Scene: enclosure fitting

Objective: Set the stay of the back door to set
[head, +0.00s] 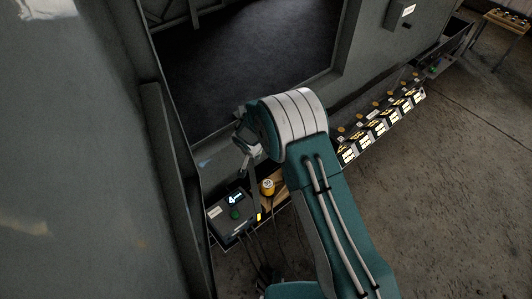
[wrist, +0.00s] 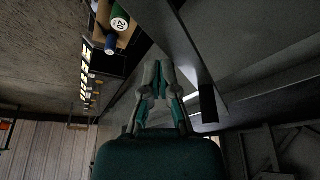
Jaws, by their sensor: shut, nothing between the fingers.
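A large grey panel (head: 75,150), which looks like an open door, fills the left of the head view beside the enclosure's dark opening (head: 250,50). I cannot tell whether it is the back door. My gripper (head: 246,150) is at the lower edge of the opening, partly hidden by my arm. In the wrist view my gripper (wrist: 157,68) is shut and empty, its fingertips close to a long grey slanting bar (wrist: 185,45). I cannot tell whether the bar is the stay or a frame edge, nor whether the fingers touch it. No stay is clearly identifiable in the head view.
A small table (head: 506,22) stands far right. The concrete floor (head: 450,180) is clear.

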